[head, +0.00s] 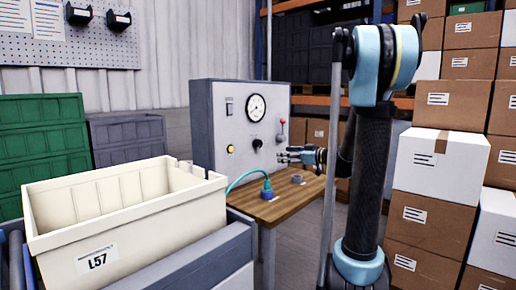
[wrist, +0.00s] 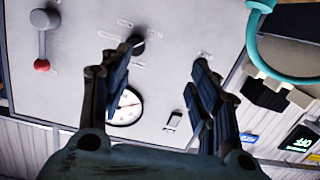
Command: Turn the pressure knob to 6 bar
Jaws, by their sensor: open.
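The grey control panel (head: 220,125) stands on a wooden table. Its black pressure knob (head: 257,143) sits below the round white gauge (head: 256,107). In the wrist view, which is upside down, the knob (wrist: 137,43) shows beside the left finger's tip and is partly covered. The gauge (wrist: 126,108) is partly behind that finger; I cannot read its needle. My gripper (head: 285,156) is open and empty, in front of the panel to the right of and slightly below the knob. In the wrist view the fingers (wrist: 165,57) are spread apart; contact with the knob cannot be told.
A lever with a red ball (head: 281,122) is right of the knob; a yellow button (head: 230,149) is left. A teal hose (head: 243,178) runs to a blue-based fitting (head: 267,190) on the table (head: 285,207). A cream crate (head: 125,205) stands front left. Boxes (head: 435,180) are stacked right.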

